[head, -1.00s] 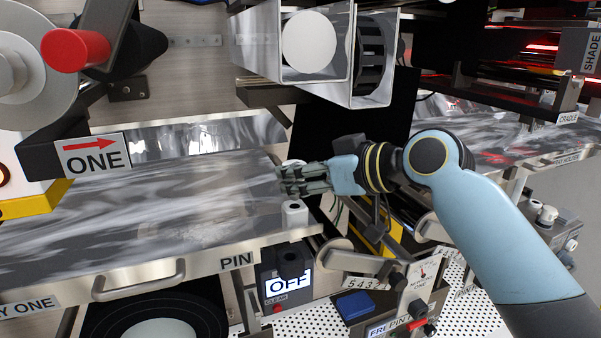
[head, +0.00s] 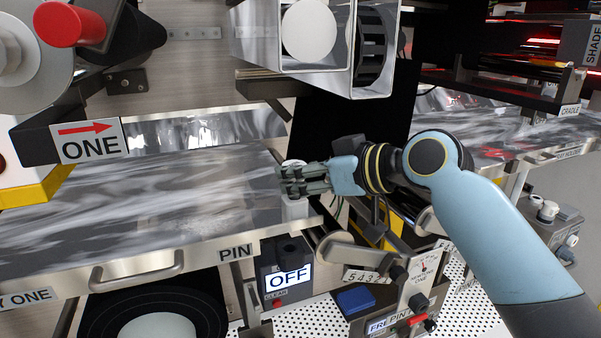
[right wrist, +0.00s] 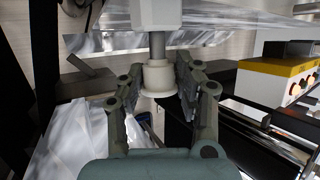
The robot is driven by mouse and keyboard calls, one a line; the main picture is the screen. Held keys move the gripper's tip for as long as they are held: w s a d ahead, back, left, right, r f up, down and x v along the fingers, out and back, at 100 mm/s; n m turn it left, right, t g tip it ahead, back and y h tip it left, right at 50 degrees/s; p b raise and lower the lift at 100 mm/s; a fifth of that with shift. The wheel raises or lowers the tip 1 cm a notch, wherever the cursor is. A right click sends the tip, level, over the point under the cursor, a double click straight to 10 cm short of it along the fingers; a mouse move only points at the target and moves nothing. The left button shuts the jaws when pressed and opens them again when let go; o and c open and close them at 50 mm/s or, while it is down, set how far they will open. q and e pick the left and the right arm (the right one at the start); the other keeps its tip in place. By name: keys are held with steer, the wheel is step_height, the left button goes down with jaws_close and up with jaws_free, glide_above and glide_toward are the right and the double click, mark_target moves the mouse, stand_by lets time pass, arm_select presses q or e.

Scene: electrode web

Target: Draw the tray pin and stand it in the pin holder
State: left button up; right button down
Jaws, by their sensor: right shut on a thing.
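My right gripper (head: 290,181) is shut on the tray pin at the front right corner of the metal-topped tray (head: 120,215). The pin's pale head (head: 293,163) shows just above the fingers. In the right wrist view the fingers of the right gripper (right wrist: 157,84) sit on both sides of the pale pin head (right wrist: 157,78). The pin's grey shaft (right wrist: 157,46) runs from it to a white cylinder (right wrist: 155,14). That white cylinder also shows in the head view (head: 295,210), directly under the fingers. Its mouth is hidden, so I cannot tell how deep the shaft sits.
A PIN label (head: 236,252) and a bar handle (head: 137,271) are on the tray's front. A box with an OFF display (head: 289,279) stands below the corner. A gauge panel (head: 423,270) and blue block (head: 356,300) are lower right.

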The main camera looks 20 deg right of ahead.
steer(key=shift+f+b, duration=0.75)
steer(key=shift+f, duration=0.35)
steer(key=c, duration=0.8)
jaws_free()
steer(key=shift+c, duration=0.2)
steer(key=shift+r, duration=0.1)
steer(key=v, duration=1.2)
